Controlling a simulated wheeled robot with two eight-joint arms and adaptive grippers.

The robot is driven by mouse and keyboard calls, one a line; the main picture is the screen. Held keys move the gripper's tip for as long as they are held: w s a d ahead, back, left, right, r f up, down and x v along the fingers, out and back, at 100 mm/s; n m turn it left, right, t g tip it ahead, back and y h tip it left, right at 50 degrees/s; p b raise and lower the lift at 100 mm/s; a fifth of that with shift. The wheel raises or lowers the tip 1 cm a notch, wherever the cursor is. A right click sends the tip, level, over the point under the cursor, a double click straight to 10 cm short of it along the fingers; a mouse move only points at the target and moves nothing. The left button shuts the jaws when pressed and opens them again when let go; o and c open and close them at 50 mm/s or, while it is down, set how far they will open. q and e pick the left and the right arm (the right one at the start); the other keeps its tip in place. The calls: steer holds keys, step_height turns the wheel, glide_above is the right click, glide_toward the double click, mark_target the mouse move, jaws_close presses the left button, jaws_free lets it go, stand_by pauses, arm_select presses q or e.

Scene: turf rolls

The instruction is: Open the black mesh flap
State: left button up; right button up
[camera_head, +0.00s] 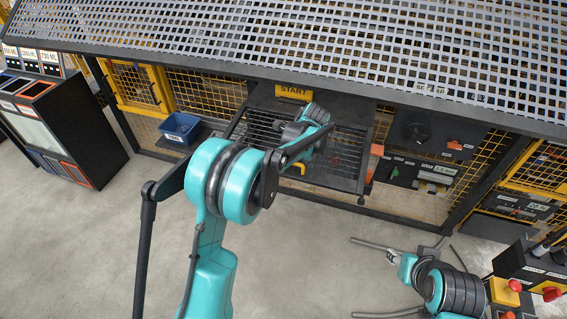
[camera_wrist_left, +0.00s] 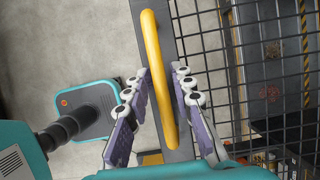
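The black mesh flap (camera_head: 345,163) is a dark wire grid in a flat frame, below the yellow START sign (camera_head: 293,92) in the head view. In the left wrist view its frame (camera_wrist_left: 178,152) runs down the middle, with the grid to the right. A yellow bar handle (camera_wrist_left: 158,80) is fixed along the frame. My left gripper (camera_wrist_left: 160,72) has one finger on each side of the handle, with visible gaps. In the head view, my left wrist hides those fingers and part of the flap.
A perforated grey canopy (camera_head: 330,40) overhangs the cell front. A blue bin (camera_head: 180,127) stands left of the flap. A control panel with a black dial (camera_head: 411,132) is to the right. A dark cabinet (camera_head: 75,130) stands at far left. The concrete floor in front is mostly clear.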

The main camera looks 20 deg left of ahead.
arm_select(q)
steer(key=shift+r, duration=0.15)
steer(key=v, duration=1.2)
steer(key=shift+s, duration=0.1)
steer(key=s+a+f+n+t+h+b, duration=0.1)
steer(key=s+f+n+t+b, duration=0.15)
steer(key=s+n, duration=0.4)
steer(key=s+a+f+n+t+h+b, duration=0.1)
steer(key=s+a+n+h+b, duration=0.2)
steer(key=s, duration=0.6)
steer(key=s+d+f+n+t+b, duration=0.1)
steer(key=s+f+n+t+b, duration=0.2)
steer(key=s+f+n+b, duration=0.3)
steer(key=s+f+n, duration=0.2)
steer(key=s+f, duration=0.2)
steer(key=s, duration=0.2)
steer(key=shift+f+n+h, duration=0.25)
steer(key=shift+n+h, duration=0.05)
steer(key=shift+n, duration=0.05)
stand_by(0.4)
